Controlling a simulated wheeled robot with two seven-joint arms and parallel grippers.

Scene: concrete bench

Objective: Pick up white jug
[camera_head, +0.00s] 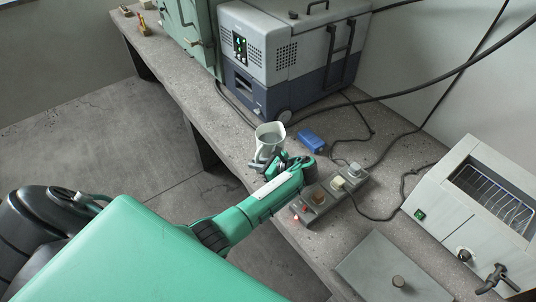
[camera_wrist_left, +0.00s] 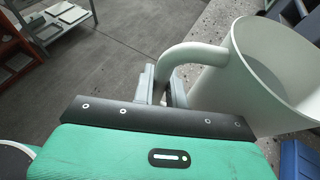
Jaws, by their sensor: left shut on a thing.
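The white jug (camera_head: 269,137) is at the bench's near edge in the head view, close to upright, with its open top showing. It fills the right of the left wrist view (camera_wrist_left: 265,85), with its curved handle toward the middle. My left gripper (camera_head: 277,163) is shut on the jug's handle (camera_wrist_left: 188,52), with the fingers (camera_wrist_left: 163,88) on either side of it. The gripper hides the jug's lower part in the head view, so I cannot tell whether its base touches the bench. My right gripper is not in view.
A blue box (camera_head: 312,140) lies just right of the jug. A switch box (camera_head: 328,196) with a red light sits near the gripper, with cables behind. A grey-blue machine (camera_head: 290,60) stands behind. A white bath unit (camera_head: 475,195) and flat plate (camera_head: 385,270) are at right.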

